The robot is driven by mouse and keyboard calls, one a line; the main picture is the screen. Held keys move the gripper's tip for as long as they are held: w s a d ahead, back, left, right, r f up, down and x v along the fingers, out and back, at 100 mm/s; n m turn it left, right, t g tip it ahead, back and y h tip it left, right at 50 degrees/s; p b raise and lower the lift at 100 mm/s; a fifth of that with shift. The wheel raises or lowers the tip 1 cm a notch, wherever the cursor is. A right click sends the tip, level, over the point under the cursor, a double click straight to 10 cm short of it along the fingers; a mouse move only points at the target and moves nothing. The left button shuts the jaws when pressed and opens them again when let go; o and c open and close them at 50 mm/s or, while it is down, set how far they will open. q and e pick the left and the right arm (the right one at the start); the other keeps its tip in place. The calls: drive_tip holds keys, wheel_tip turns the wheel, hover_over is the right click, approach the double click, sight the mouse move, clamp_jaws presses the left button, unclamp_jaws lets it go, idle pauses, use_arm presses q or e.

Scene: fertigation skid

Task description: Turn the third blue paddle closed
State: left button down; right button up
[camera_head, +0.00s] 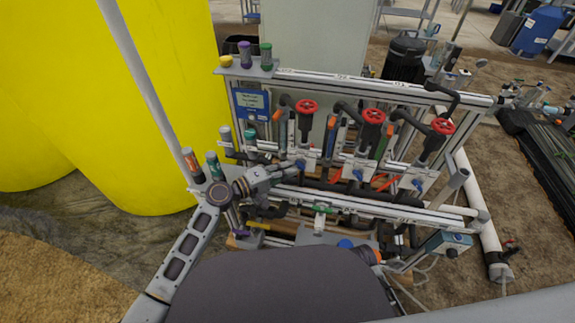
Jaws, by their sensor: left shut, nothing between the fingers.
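The third blue paddle (418,184) is on the rightmost white valve plate of the skid, under the right red handwheel. The second blue paddle (358,174) is on the middle plate. The first blue paddle (300,164) is on the left plate. My left gripper (293,170) reaches in from the left, its fingers shut and empty, with its tips beside the first paddle. I cannot tell whether they touch it. It is well left of the third paddle. My right gripper is not seen.
Three red handwheels (372,116) stand above the paddles on pipes. A metal rail (380,205) runs below them. Yellow tanks (165,110) stand at the left, and a white pipe (480,215) lies at the right. Capped bottles (215,165) stand near my left wrist.

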use_arm(q)
drive_tip(key=shift+v, duration=5.85)
drive_tip(key=shift+r, duration=0.1)
